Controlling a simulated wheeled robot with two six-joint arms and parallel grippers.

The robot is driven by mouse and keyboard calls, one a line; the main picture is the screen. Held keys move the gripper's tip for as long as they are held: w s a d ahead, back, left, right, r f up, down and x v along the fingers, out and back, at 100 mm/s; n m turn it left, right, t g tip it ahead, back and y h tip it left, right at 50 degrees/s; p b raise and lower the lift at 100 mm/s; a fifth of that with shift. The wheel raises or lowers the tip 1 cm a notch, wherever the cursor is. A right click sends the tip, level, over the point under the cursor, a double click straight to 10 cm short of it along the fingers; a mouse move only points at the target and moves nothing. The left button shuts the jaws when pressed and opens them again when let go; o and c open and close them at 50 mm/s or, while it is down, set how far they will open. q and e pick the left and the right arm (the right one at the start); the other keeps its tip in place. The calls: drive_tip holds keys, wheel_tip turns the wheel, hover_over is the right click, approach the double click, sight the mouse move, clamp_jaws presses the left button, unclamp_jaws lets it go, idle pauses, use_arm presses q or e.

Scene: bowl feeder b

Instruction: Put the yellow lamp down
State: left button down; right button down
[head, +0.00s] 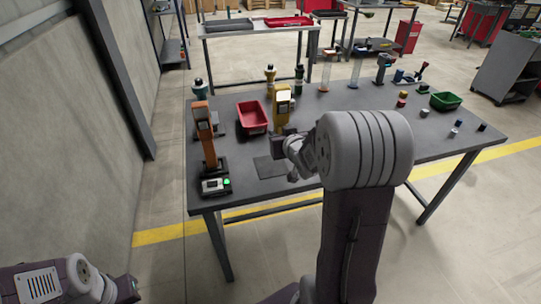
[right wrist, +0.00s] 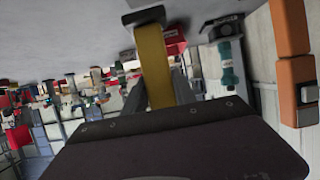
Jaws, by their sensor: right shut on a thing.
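The yellow lamp (head: 282,106) is upright in the head view, over the left part of the grey table. My right gripper (head: 287,133) is at its lower part, largely hidden by my own wrist and arm. In the right wrist view, the yellow body of the lamp (right wrist: 153,62) stands between the fingers of my right gripper (right wrist: 163,92), which is shut on it. The lamp's foot is hidden, so I cannot tell whether it touches the table. My left arm shows only at the lower left of the head view; its gripper is out of sight.
A dark flat pad (head: 268,168) lies in front of the lamp. An orange device (head: 207,140) stands to the left, a red bin (head: 252,127) just left of the lamp. A green bin (head: 446,100) and small parts lie at right.

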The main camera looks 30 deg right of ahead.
drive_tip(key=w+f, duration=0.1)
drive_tip(key=f, duration=0.1)
drive_tip(key=w+a+f+b, duration=0.1)
drive_tip(key=f, duration=0.1)
drive_tip(key=w+f, duration=0.1)
drive_tip(key=f, duration=0.1)
drive_tip(key=shift+a, duration=0.3)
drive_tip(key=shift+f+b, duration=0.1)
drive_tip(key=shift+b, duration=0.25)
drive_tip(key=c, duration=1)
unclamp_jaws()
